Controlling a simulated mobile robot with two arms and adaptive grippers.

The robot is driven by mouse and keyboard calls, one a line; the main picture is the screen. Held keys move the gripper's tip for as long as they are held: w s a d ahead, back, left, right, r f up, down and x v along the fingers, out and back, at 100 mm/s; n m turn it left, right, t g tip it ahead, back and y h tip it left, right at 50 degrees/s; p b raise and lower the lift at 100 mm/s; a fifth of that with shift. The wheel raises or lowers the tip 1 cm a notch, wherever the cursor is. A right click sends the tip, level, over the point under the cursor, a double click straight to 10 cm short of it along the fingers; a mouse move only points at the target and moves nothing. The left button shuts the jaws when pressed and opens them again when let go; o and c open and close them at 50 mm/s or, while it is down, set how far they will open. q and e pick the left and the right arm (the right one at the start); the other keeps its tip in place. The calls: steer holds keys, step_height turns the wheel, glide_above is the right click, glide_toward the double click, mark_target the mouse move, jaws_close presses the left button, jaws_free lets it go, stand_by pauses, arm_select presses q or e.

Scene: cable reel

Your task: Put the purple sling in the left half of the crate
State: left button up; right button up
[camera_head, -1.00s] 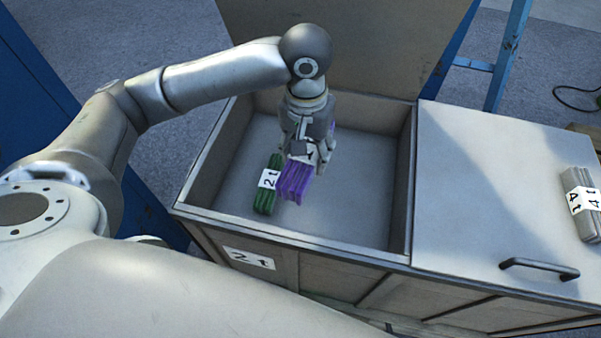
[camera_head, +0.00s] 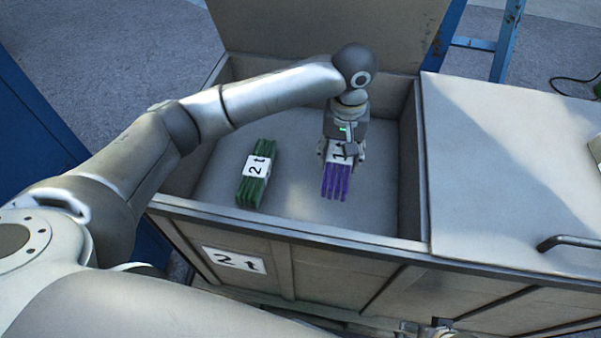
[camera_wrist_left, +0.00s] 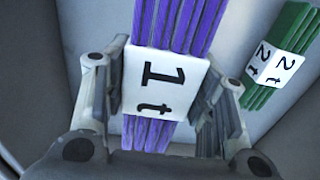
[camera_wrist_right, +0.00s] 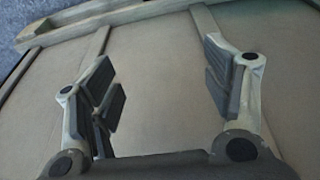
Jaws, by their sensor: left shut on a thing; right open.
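The purple sling (camera_head: 336,183), with a white "1 t" label, is inside the open left half of the crate (camera_head: 285,237). My left gripper (camera_head: 341,155) is shut on it, right of the middle of that compartment. In the left wrist view the fingers (camera_wrist_left: 162,95) sit on both sides of the sling's label, and the purple strands (camera_wrist_left: 182,25) run out past it. I cannot tell whether the sling touches the floor. My right gripper (camera_wrist_right: 157,80) is open and empty, facing the wooden panels.
A green sling (camera_head: 256,178) with a "2 t" label lies in the same compartment, to the left and apart from the purple one. A lid (camera_head: 510,165) with a handle covers the right half. An open lid (camera_head: 330,30) stands up behind the compartment.

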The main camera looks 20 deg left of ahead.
arm_select(q)
step_height(320, 180, down, 6)
steer(key=shift+w+f+b, duration=0.1)
steer(key=shift+b, duration=0.85)
steer(key=shift+f, duration=0.6)
step_height(320, 180, down, 3)
steer(key=shift+b, duration=0.65)
arm_select(e)
steer(key=v, duration=0.8)
steer(key=shift+w+t, duration=0.25)
steer(key=shift+t, duration=0.05)
arm_select(q)
steer(key=shift+d, duration=0.1)
arm_select(e)
steer(key=shift+d+r, duration=0.15)
arm_select(q)
steer(key=o, duration=1.2)
steer(key=shift+o, duration=0.2)
